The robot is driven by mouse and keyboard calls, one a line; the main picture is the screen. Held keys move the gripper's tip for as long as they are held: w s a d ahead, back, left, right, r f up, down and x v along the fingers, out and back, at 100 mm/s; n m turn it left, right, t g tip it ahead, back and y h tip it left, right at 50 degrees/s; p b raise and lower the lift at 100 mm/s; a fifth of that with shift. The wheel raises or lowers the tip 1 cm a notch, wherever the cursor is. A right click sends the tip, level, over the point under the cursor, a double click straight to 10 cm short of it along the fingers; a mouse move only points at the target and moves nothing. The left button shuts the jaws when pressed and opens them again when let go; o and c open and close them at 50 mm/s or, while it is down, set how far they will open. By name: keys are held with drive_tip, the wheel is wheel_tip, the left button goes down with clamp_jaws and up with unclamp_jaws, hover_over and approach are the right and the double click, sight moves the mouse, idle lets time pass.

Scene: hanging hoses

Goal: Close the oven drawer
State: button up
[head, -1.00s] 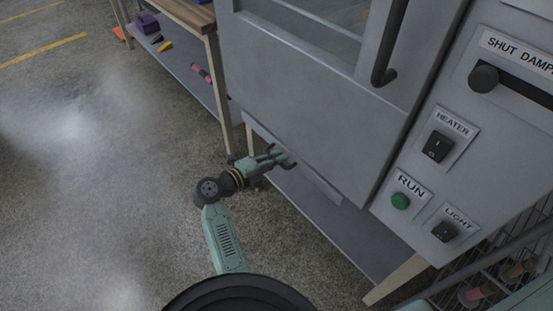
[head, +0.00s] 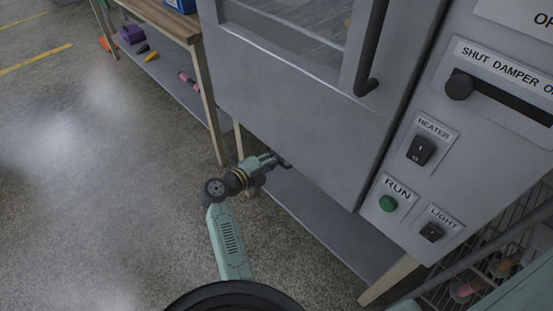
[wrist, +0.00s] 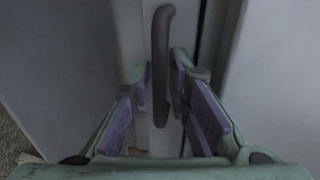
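My gripper (head: 283,163) is low at the left, by the underside of the grey oven (head: 290,110). In the wrist view my gripper (wrist: 161,80) has its purple-padded fingers apart, with a dark bar handle (wrist: 161,45) between them. Gaps show beside the bar; contact is hard to tell. A pale grey panel (wrist: 130,35) lies behind the handle. In the head view the oven's overhang and my gripper hide the handle and drawer front, so how far the drawer stands out is unclear.
The oven door has a dark handle (head: 372,50). A control panel with a green RUN button (head: 387,203) is at right. A grey lower shelf (head: 325,220) runs beneath the oven. A wooden workbench (head: 165,20) stands at left. The concrete floor at left is open.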

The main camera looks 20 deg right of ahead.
drive_tip(key=shift+o, duration=0.7)
drive_tip(key=shift+d+r, duration=0.1)
drive_tip(key=v, duration=1.2)
